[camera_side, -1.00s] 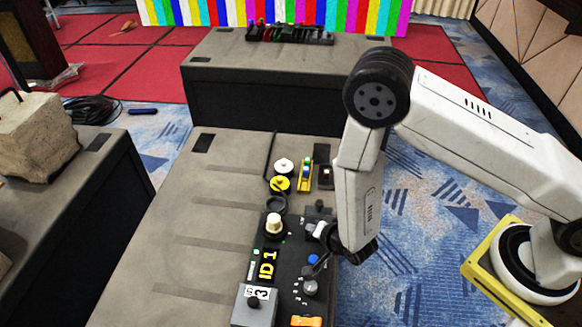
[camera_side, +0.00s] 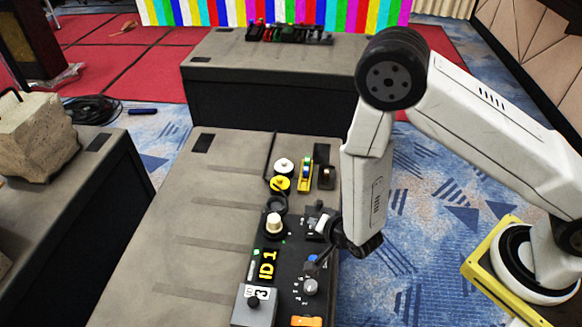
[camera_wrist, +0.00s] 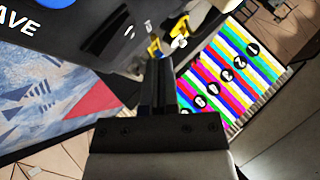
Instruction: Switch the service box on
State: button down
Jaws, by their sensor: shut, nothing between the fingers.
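A black control panel (camera_side: 285,262) lies on the grey bench and carries a yellow "ID 1" label. A box with a white lever-like switch (camera_side: 322,223) sits at its upper right edge. I cannot read a "service" label, so which part is the service box is unclear. My gripper (camera_side: 330,252) is shut and empty, beside the white switch at the panel's right edge. I cannot tell whether it touches anything. In the wrist view, the shut fingers (camera_wrist: 157,85) point toward the dark panel, whose lettering ends in "AVE".
A cream knob (camera_side: 274,224), a blue button (camera_side: 312,260) and a grey dial (camera_side: 310,287) are on the panel. A grey box marked 3 (camera_side: 254,305) stands at its near left. White and yellow round parts (camera_side: 281,175) lie behind. The bench's left side is clear.

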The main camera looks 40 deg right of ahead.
aim_at(317, 236)
jog(key=shift+s+d+r, duration=0.1)
jog(key=shift+r, duration=0.8)
jog(key=shift+s+d+r, duration=0.1)
jog(key=shift+r, duration=0.75)
jog(key=shift+r, duration=0.1)
jog(key=shift+w+d+r+n, duration=0.15)
jog(key=shift+w+r+n, duration=0.15)
jog(key=shift+r, duration=0.15)
jog(key=s+d+r+n+g, duration=0.3)
jog(key=s+d+r+n, duration=0.1)
jog(key=d+r+n, duration=0.1)
jog(key=s+d+r+n+g, duration=0.4)
jog(key=s+d+r+n, duration=0.1)
jog(key=r, duration=0.5)
jog(key=shift+d+n+g+y, duration=0.3)
jog(key=shift+d+n, duration=0.2)
jog(key=shift+d, duration=0.5)
jog(key=shift+r, duration=0.1)
